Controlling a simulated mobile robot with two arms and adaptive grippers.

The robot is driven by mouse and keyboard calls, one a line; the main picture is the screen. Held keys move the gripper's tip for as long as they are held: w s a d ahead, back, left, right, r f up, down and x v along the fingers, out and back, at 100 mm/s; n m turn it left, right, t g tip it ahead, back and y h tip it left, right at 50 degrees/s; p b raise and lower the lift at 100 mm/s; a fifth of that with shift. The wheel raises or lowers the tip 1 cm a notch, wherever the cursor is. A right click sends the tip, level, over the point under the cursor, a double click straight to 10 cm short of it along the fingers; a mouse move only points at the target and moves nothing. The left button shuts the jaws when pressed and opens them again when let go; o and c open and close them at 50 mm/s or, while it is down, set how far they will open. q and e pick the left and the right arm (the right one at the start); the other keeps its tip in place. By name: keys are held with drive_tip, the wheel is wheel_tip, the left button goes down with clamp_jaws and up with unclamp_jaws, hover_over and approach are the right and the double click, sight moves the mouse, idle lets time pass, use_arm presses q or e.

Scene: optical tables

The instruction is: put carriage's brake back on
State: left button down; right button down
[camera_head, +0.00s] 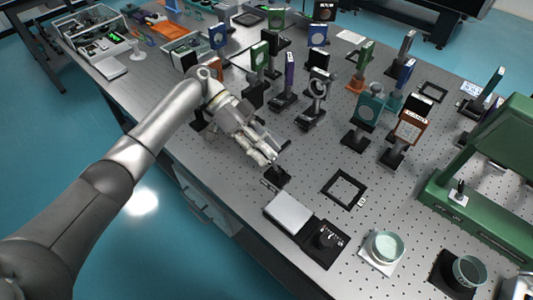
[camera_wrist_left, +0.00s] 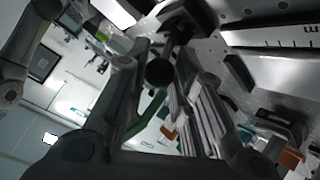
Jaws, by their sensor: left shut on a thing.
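My left gripper (camera_head: 264,153) reaches down at the near edge of the perforated table in the head view. It is shut at a small black carriage (camera_head: 278,176). In the left wrist view, a dark round knob (camera_wrist_left: 159,72), which looks like the carriage's brake, shows between the fingers of the left gripper (camera_wrist_left: 165,85). The fingers hide much of the contact, and the brake's setting cannot be told. A pale rail with scale marks (camera_wrist_left: 280,38) shows at the upper right of the left wrist view. My right gripper is not in view.
A white-topped box (camera_head: 288,213) and a black device with a knob (camera_head: 325,241) stand close to the carriage. An empty black square frame (camera_head: 344,189) lies to its right. Mounted optics, such as a teal one (camera_head: 368,108), crowd the table behind. A green machine (camera_head: 490,175) stands at right.

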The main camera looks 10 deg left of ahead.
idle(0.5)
use_arm(q)
drive_tip(key=c, duration=1.2)
unclamp_jaws()
drive_tip(key=shift+a, duration=0.1)
drive_tip(key=shift+c, duration=0.2)
drive_tip(key=v, duration=1.2)
drive_tip(key=shift+f, duration=0.15)
